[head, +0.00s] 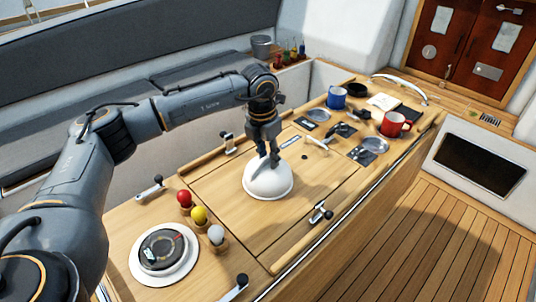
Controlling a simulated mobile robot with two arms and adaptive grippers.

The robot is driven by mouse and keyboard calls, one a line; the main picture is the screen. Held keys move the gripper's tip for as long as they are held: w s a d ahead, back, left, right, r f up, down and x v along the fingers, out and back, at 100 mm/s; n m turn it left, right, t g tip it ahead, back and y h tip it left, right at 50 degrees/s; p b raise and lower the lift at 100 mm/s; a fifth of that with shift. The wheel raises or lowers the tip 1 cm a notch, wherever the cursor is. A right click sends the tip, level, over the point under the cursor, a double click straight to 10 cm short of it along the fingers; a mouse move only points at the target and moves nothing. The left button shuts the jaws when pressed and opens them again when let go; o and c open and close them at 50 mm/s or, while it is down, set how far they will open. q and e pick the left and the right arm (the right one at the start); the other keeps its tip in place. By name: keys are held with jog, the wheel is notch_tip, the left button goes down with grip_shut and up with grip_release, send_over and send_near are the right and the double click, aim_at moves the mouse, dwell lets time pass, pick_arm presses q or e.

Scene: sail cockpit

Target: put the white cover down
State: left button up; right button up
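The white cover (268,181) is a smooth dome that appears to rest on the wooden table (310,205), near its middle. My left gripper (266,163) points down at the top of the cover, with its fingers at the cover's upper part. The fingers look close together, but the cover's top is hidden behind them, so I cannot tell whether they grip it. A thin gap under the cover cannot be ruled out. My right gripper is not in view.
Red (184,198), yellow (199,215) and white (216,235) balls stand in holders left of the cover, beside a round compass (163,251). A blue mug (337,97), a red mug (395,124) and small items sit at the far end. Bare wood lies right of the cover.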

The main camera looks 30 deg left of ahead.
pick_arm(q)
jog(key=shift+r, duration=0.2)
notch_tip(320, 180, up, 12)
jog(key=s+b, duration=0.1)
jog(key=b, duration=0.2)
jog(key=shift+a+b, duration=0.3)
jog(key=shift+s+f, duration=0.1)
jog(key=shift+f, duration=0.05)
